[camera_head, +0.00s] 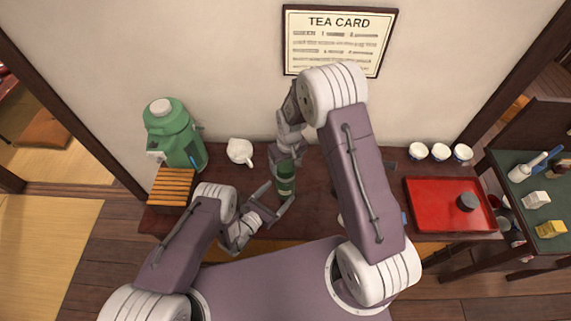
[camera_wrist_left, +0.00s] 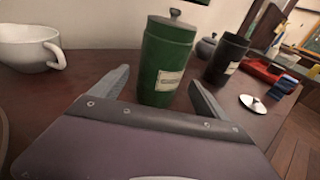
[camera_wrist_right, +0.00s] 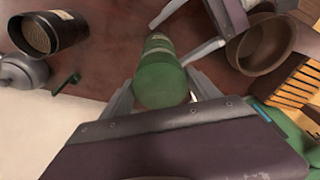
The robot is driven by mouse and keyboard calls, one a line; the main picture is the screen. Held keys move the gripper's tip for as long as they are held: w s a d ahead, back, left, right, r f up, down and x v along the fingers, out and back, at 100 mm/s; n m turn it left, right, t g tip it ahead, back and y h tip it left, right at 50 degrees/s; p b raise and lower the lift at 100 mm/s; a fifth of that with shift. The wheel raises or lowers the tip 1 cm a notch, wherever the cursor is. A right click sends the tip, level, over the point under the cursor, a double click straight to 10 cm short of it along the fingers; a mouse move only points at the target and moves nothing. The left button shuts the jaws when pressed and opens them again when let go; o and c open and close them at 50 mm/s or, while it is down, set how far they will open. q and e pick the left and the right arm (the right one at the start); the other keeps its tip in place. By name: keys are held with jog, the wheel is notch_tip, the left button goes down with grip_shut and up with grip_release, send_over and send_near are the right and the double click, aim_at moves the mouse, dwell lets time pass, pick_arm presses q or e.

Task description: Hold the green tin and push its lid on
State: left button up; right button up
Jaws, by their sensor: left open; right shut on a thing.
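The green tin (camera_head: 286,186) stands upright on the dark table, with a pale label on its side (camera_wrist_left: 172,79). A green lid (camera_wrist_left: 172,30) with a dark knob is at its top; I cannot tell how far down it sits. My left gripper (camera_head: 272,197) is open, its fingers on both sides of the tin's lower part. In the left wrist view its fingers stand apart from the tin. My right gripper (camera_head: 285,160) comes from above and is shut on the lid, which is close between its fingers in the right wrist view (camera_wrist_right: 160,86).
A dark open tin (camera_wrist_right: 50,33) and a grey teapot (camera_wrist_right: 22,70) stand nearby. A white pitcher (camera_head: 240,151), wooden rack (camera_head: 171,186) and green jug (camera_head: 178,135) are at left. A red tray (camera_head: 425,215) and several white cups are at right.

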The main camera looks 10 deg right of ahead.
pick_arm(q)
jog(key=shift+x, duration=2.6)
jog(key=c, duration=0.9)
jog(key=shift+c, duration=0.2)
pick_arm(e)
jog(key=shift+f, duration=2.05)
jog(key=o, duration=1.2)
jog(key=shift+o, duration=0.5)
